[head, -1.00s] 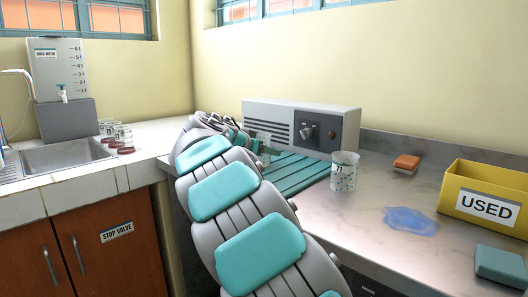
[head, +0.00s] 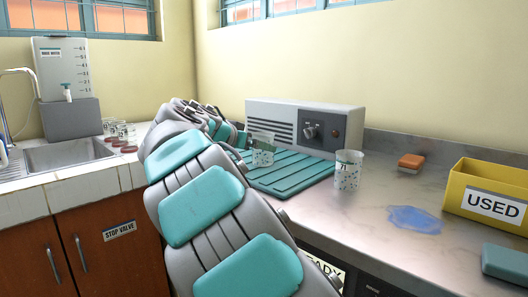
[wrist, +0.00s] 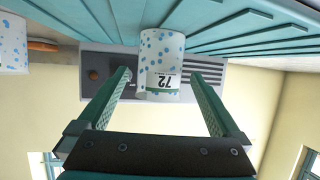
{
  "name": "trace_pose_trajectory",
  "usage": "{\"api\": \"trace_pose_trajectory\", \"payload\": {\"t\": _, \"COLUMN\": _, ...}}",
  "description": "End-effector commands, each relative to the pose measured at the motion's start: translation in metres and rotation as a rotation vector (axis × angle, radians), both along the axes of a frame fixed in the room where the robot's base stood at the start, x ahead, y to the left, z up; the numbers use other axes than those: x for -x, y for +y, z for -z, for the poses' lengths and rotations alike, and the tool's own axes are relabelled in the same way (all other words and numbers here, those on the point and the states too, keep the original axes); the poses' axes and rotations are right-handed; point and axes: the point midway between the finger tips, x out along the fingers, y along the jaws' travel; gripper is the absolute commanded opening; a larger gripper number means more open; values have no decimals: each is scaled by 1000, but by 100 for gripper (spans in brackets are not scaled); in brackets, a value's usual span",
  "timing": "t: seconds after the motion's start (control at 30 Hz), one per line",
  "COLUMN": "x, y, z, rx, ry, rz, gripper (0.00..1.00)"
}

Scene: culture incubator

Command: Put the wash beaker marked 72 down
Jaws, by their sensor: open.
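The wash beaker marked 72 (wrist: 161,68) is clear with blue dots and a white label with a green band. It stands on the ribbed teal mat (head: 290,174), in front of the grey box. In the head view the beaker (head: 262,153) is upright near the mat's left part. My gripper (wrist: 160,84) is open in the wrist view, which is upside down. Its fingers point toward the beaker, one on each side of its outline, with visible gaps. In the head view my arm hides most of the gripper.
Another dotted beaker (head: 347,170) stands right of the mat. A grey box with a knob (head: 305,125) is behind the mat. A blue puddle (head: 414,219), an orange sponge (head: 411,162) and a yellow USED bin (head: 486,200) are to the right. A sink (head: 68,153) is left.

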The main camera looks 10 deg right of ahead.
Motion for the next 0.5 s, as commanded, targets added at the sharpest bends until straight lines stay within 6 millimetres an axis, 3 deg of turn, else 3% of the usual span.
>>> {"api": "trace_pose_trajectory", "payload": {"t": 0.2, "x": 24, "y": 22, "z": -14, "rx": -2, "ry": -4, "rz": -2, "gripper": 100}}
{"api": "trace_pose_trajectory", "payload": {"t": 0.5, "x": 34, "y": 31, "z": -20, "rx": -1, "ry": -1, "rz": 1, "gripper": 100}}
